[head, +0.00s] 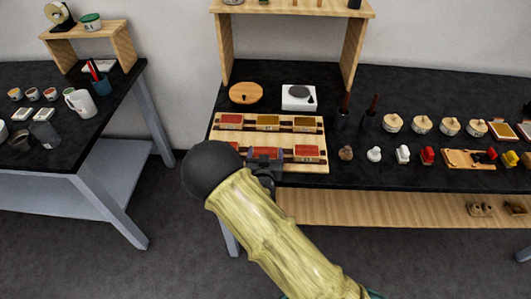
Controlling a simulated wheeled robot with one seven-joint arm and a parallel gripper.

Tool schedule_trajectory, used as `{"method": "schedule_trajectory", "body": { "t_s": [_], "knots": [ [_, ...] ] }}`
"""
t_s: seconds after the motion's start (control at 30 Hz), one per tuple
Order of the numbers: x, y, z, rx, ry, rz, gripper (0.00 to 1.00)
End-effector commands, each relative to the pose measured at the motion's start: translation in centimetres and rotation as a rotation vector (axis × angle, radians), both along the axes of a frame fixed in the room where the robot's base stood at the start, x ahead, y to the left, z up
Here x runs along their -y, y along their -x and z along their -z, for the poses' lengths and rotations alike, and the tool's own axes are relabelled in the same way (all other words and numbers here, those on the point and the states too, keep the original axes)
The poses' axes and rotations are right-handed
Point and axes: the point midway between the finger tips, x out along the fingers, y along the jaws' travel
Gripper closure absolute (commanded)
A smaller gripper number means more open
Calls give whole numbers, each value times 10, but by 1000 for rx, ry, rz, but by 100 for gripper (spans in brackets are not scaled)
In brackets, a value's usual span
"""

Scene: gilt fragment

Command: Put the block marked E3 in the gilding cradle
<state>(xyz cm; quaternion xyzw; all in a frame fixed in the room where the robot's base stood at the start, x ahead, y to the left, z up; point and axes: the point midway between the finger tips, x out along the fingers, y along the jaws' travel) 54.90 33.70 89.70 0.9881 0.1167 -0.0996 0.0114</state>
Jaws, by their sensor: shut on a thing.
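A pale wooden tray (318,168) on the dark bench holds red and gold blocks in two rows. My gripper (265,155) is over its front row, shut on a red block (266,152); the arm and jaws partly hide it. I cannot tell whether this block is raised or still resting in the row. Another red block (306,152) sits to its right in the front row. The markings are too small to read, so I cannot tell which block is E3. A low wooden holder (458,159) stands at the right; I cannot tell whether it is the gilding cradle.
Behind the tray are a round wooden board (246,92) and a white device (298,97), under a wooden shelf (300,8). Several lidded pots (422,125) and small figures (403,154) line the bench to the right. A second table with cups stands at left, across a floor gap.

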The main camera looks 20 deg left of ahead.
Motion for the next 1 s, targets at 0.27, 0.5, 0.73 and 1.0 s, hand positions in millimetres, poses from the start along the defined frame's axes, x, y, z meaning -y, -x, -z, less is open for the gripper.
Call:
{"method": "schedule_trajectory", "body": {
  "t_s": [0.27,0.5,0.73,1.0],
  "knots": [
    [0,0,2,0,-1,0,14],
    [0,0,2,0,0,0,0],
    [0,0,-3,0,1,0,0],
    [8,37,-7,-2,0,-1,0]
  ]
}}
